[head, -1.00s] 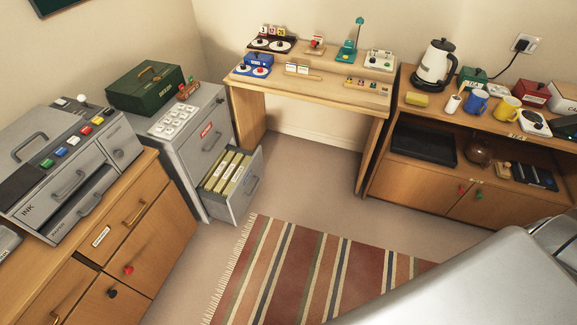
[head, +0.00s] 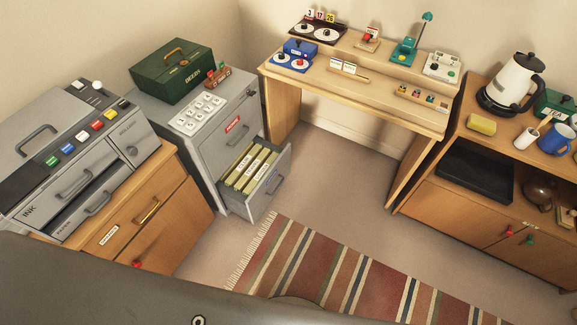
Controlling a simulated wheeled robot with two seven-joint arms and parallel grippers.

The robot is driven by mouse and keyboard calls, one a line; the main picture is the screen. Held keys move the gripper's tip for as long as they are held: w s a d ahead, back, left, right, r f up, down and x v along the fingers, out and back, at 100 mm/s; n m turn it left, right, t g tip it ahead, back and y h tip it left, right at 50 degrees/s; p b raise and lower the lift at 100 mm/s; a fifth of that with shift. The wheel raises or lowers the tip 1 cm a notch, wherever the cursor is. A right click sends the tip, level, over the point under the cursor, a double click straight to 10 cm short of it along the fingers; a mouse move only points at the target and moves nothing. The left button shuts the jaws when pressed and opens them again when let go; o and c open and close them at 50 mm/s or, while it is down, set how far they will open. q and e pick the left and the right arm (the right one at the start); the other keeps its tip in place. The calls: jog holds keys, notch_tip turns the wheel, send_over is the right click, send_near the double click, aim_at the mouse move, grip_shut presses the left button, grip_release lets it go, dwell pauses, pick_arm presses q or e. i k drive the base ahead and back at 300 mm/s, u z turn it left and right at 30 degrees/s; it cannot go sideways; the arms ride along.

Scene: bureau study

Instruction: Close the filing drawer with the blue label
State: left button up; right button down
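The grey filing cabinet (head: 205,150) stands left of the desk against the wall. Its upper drawer (head: 240,137) is shut and carries a red label (head: 232,124). Its lower drawer (head: 273,188) is pulled out and holds yellowish hanging folders (head: 249,168). I cannot make out a blue label on the lower drawer's front, which is seen at a steep angle. Neither of my grippers is in view. A large grey part of my own body fills the bottom left.
A striped rug (head: 330,265) lies on the floor in front of the open drawer. A wooden desk (head: 350,90) stands behind, a low sideboard (head: 465,215) at right. A printer (head: 75,150) sits on a wooden cabinet (head: 150,230) at left.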

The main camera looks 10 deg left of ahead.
aim_at(248, 186)
jog(key=u, duration=0.4)
jog(key=i, duration=0.9)
jog(key=u, duration=0.65)
